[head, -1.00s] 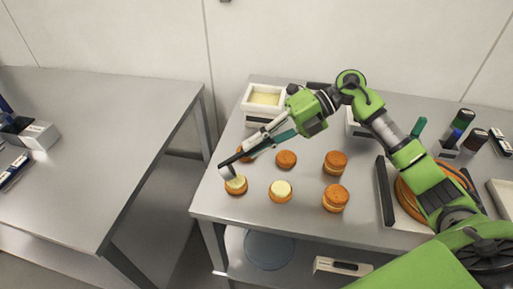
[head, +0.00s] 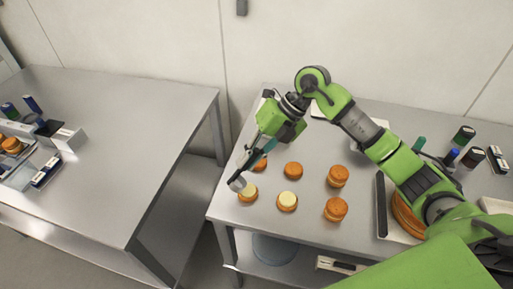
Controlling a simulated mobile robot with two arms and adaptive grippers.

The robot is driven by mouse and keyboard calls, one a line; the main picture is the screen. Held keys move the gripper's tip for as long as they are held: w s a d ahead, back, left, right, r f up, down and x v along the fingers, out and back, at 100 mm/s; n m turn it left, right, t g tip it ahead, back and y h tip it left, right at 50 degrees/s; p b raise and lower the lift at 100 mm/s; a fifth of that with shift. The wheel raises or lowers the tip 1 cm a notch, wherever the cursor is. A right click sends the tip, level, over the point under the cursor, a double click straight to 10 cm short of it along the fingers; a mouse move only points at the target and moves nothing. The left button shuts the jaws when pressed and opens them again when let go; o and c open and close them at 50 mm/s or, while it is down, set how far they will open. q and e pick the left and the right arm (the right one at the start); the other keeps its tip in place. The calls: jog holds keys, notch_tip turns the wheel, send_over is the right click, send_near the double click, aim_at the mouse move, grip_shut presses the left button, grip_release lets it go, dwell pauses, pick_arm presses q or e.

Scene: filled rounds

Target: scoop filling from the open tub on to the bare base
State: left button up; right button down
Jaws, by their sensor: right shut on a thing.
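The scoop's grey head (head: 237,183) hangs over the front left of the table, just above or against a round base with pale filling (head: 248,195). I cannot tell whether they touch. A second base with pale filling (head: 287,201) stands to its right. A bare orange-brown base (head: 293,170) lies behind that one, and another (head: 260,165) is partly hidden by the tool. The open tub is mostly hidden behind my right arm. My left gripper is out of view.
Two closed filled rounds (head: 338,176) (head: 336,209) stand to the right. A tray (head: 382,207) lies beyond them, partly under my right arm. Dark-capped bottles (head: 464,136) stand at the back right. A separate metal table (head: 140,150) is at left, across a gap.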

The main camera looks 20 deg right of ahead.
jog(key=a+r+h+p, duration=0.1)
jog(key=p, duration=0.1)
jog(key=a+r+h+p, duration=0.1)
jog(key=a+h+p, duration=0.1)
jog(key=a+r+h+p, duration=0.1)
jog(key=a+h+p, duration=0.1)
jog(key=shift+w, duration=0.25)
jog(key=shift+a+h, duration=0.45)
jog(key=shift+h, duration=0.55)
jog(key=shift+d, duration=0.1)
